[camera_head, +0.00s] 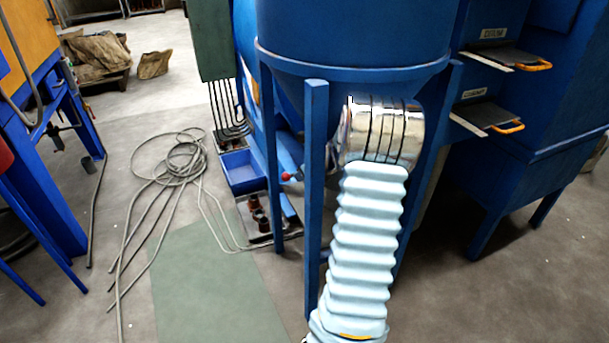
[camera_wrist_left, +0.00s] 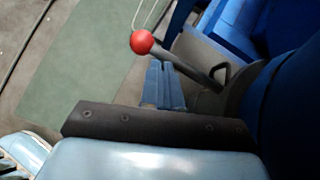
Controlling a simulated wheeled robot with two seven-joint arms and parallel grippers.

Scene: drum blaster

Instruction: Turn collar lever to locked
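The collar lever has a red ball knob (camera_wrist_left: 142,41) on a dark grey shaft, reaching left from a grey collar with a triangular lug in the left wrist view. In the head view the red knob (camera_head: 286,177) shows small, left of a blue leg. My left gripper (camera_wrist_left: 163,65) shows as blue fingers close together beyond a black plate. Their tips are near the lever shaft, below and right of the knob; I cannot tell whether they touch it. Nothing shows between them. In the head view its fingers are not clear. My right gripper is not in view.
The blue hopper (camera_head: 350,35) stands on blue legs (camera_head: 316,200) close to the lever. A blue bin (camera_head: 243,172) and a small tray of dark parts lie behind left. Coiled hose (camera_head: 180,160) lies on the floor. A green mat (camera_head: 215,290) leaves clear floor in front.

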